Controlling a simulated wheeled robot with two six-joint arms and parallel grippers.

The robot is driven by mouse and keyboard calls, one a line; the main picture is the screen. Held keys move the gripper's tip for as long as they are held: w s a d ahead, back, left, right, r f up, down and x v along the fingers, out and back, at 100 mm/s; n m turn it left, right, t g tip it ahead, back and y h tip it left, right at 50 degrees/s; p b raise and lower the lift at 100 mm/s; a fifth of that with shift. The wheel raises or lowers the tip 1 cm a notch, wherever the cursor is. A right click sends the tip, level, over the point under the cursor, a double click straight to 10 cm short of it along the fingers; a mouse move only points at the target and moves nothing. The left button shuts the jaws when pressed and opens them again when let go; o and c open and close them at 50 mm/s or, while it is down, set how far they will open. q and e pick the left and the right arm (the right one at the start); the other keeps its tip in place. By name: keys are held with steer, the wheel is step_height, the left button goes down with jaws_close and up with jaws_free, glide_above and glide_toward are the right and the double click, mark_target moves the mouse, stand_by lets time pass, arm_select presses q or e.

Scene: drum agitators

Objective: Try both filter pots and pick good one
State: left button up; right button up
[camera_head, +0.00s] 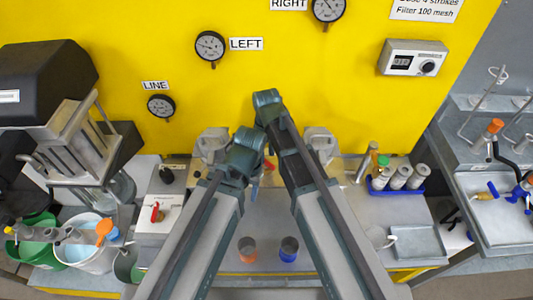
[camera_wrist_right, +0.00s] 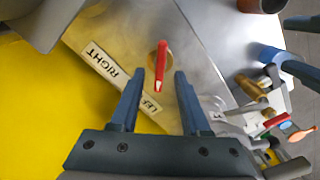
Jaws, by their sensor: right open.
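Two grey metal pots, likely the filter pots, stand at the foot of the yellow panel, one left (camera_head: 212,143) and one right (camera_head: 320,146), partly hidden by my arms. Between them is a red lever (camera_head: 269,166). In the right wrist view the red lever (camera_wrist_right: 161,66) sits on a round brass base between the labels RIGHT and LEFT. My right gripper (camera_wrist_right: 163,80) is open, with the lever seen between its fingers; I cannot tell whether they touch it. My left gripper (camera_head: 250,185) is mostly hidden behind its own arm, and its jaws are unclear.
Gauges marked LEFT (camera_head: 210,46), RIGHT (camera_head: 328,8) and LINE (camera_head: 161,105) are on the panel, with a counter box (camera_head: 412,59). An orange-based cup (camera_head: 247,250) and a blue-based cup (camera_head: 289,250) stand in front. A blue tray (camera_head: 398,190) holds canisters at right.

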mark_target(266, 161)
arm_select(q)
step_height(266, 161, up, 11)
steer(key=p, duration=1)
steer(key=shift+r, duration=0.2)
arm_select(e)
step_height(266, 161, up, 11)
steer(key=shift+r, duration=0.2)
arm_select(q)
steer(key=shift+s+f, duration=0.1)
arm_select(e)
steer(key=shift+s+f, duration=0.1)
